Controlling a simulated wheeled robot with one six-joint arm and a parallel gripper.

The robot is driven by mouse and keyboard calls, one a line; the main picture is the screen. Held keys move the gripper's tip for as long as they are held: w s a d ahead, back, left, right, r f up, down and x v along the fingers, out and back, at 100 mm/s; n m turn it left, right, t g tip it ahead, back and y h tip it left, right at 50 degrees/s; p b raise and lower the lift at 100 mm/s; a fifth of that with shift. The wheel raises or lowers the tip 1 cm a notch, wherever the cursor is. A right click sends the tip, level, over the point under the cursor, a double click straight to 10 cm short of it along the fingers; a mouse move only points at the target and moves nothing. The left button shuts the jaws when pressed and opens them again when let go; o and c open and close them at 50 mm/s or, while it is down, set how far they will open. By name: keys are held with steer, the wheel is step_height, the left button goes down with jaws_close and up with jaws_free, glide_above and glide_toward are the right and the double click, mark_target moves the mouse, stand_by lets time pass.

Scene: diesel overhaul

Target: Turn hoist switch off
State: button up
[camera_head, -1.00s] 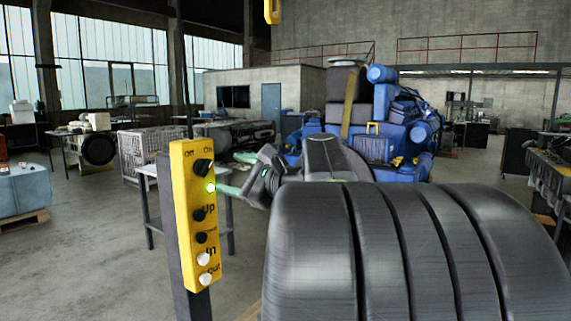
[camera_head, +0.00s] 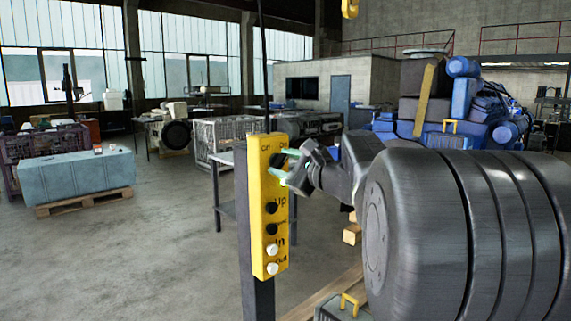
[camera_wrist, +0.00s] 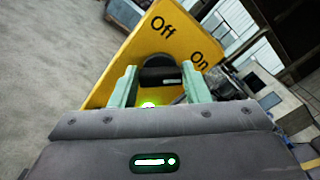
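The yellow hoist control box (camera_head: 265,225) hangs on a dark post, with the labels Off and On at its top. Its black rotary switch (camera_head: 277,160) is at the top, partly hidden by my gripper. In the wrist view the switch (camera_wrist: 160,62) sits between and beyond my green fingertips, below the Off and On labels. Contact cannot be told.
Black Up and Down buttons and white In and Out buttons (camera_head: 272,250) lie below the switch. A grey table (camera_head: 225,207) stands behind the box. A blue engine (camera_head: 465,105) is at the back right. Open floor lies to the left.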

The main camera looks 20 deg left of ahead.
steer(key=c, duration=0.4)
steer(key=shift+f+b, duration=0.1)
steer(key=shift+b, duration=0.25)
steer(key=n+b, duration=0.2)
steer(key=b, duration=0.1)
steer(key=shift+f+n, duration=0.25)
steer(key=shift+n, duration=0.15)
steer(key=n+b, duration=0.5)
steer(key=b, duration=0.1)
steer(key=shift+s+f+n+b, duration=0.1)
steer(key=shift+n+b, duration=0.2)
steer(key=shift+b, duration=0.05)
steer(key=n+b, duration=0.5)
steer(key=shift+f, duration=0.1)
steer(key=shift+n+b, duration=1.85)
steer(key=shift+n, duration=0.35)
